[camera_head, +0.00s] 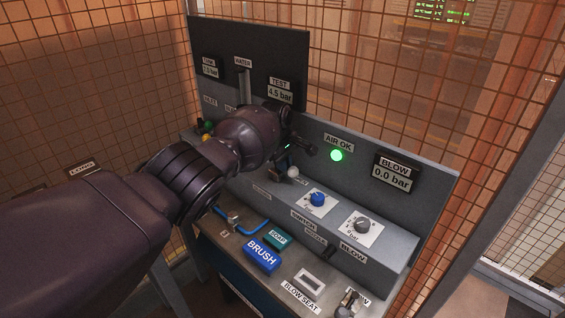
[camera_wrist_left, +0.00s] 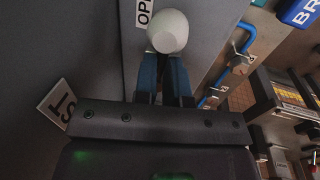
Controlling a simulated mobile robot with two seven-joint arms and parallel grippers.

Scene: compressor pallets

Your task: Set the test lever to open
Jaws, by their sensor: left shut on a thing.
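The test lever shows as a pale round knob (camera_head: 293,173) on the sloping grey face of the bench, just below my left gripper (camera_head: 286,160). In the left wrist view the white knob (camera_wrist_left: 167,31) sits at the tips of the blue fingers of my left gripper (camera_wrist_left: 165,75), which are shut on the lever. The lever's stem is mostly hidden by the fingers. A partly cut-off label reading "OPE" (camera_wrist_left: 143,12) lies right beside the knob. A tilted label ending in "ST" (camera_wrist_left: 58,106) is at the left. My right gripper is not in view.
A blue dial (camera_head: 318,199) and a grey dial (camera_head: 362,225) are right of the lever. The green AIR OK lamp (camera_head: 336,156) is lit. A TEST display (camera_head: 280,93) reads 4.5 bar. A blue BRUSH block (camera_head: 262,256) and SOAP block (camera_head: 277,239) lie on the front ledge. Mesh fencing stands behind.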

